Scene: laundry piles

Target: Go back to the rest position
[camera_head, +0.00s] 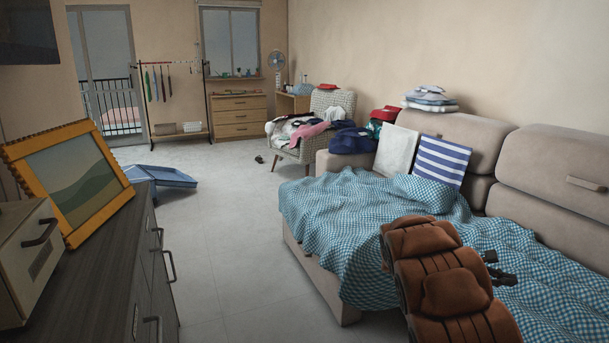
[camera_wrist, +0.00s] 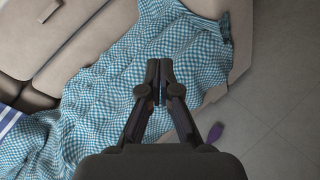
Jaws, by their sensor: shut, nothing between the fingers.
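My gripper (camera_wrist: 159,66) is shut and empty, with its two dark fingertips together in the wrist view. It hangs over a blue and white checked blanket (camera_wrist: 112,98) that lies rumpled across the sofa. In the head view the dark gripper (camera_head: 504,270) shows at the lower right, partly hidden behind my brown arm. The same blanket (camera_head: 345,215) spreads under and around it there. How high the gripper is above the cloth I cannot tell.
The beige sofa (camera_head: 560,172) fills the right side, with a striped cushion (camera_head: 441,161). A dark dresser (camera_head: 95,272) with a yellow picture frame (camera_head: 20,153) stands at left. A purple object (camera_wrist: 215,132) lies on the floor near the sofa. Open floor (camera_head: 225,235) lies between.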

